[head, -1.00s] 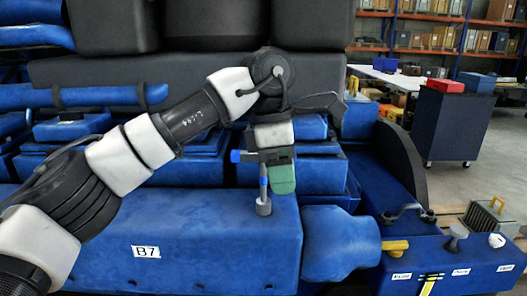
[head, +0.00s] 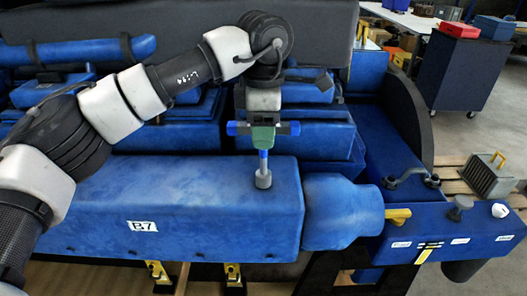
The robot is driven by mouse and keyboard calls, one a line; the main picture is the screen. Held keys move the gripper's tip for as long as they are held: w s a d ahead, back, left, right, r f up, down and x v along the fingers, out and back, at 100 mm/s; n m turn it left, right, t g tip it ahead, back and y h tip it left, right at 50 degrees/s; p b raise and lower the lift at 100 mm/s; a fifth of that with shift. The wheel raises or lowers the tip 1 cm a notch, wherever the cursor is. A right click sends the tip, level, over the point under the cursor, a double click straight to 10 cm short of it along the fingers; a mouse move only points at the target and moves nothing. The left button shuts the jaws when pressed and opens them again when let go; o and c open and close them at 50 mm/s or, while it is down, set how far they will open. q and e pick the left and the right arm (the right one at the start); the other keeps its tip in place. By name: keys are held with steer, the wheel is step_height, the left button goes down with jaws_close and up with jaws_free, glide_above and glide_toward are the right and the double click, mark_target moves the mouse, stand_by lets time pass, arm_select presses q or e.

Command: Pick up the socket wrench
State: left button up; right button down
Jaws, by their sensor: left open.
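The socket wrench (head: 263,165) looks like a blue T-shaped tool with a grey socket at its lower end. It stands upright at the top of the long blue block marked B7 (head: 200,215). My left gripper (head: 263,138), with green finger parts, points down at the crossbar from above. The fingers overlap the middle of the crossbar in the head view, hiding it, while both blue ends show. The jaws are open, and I cannot tell whether they touch the wrench. My right gripper is not in view.
A blue rounded part (head: 340,210) adjoins the block on the right. Beyond it is a blue bench (head: 425,225) with handles and labels. A grey finned part (head: 490,178) sits on a pallet. A dark blue cart (head: 460,70) stands behind on open floor.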

mark_target(263, 156)
arm_select(q)
steer(key=shift+s+f, duration=0.15)
steer(key=shift+f, duration=1.15)
steer(key=shift+r, duration=0.1)
jaws_close()
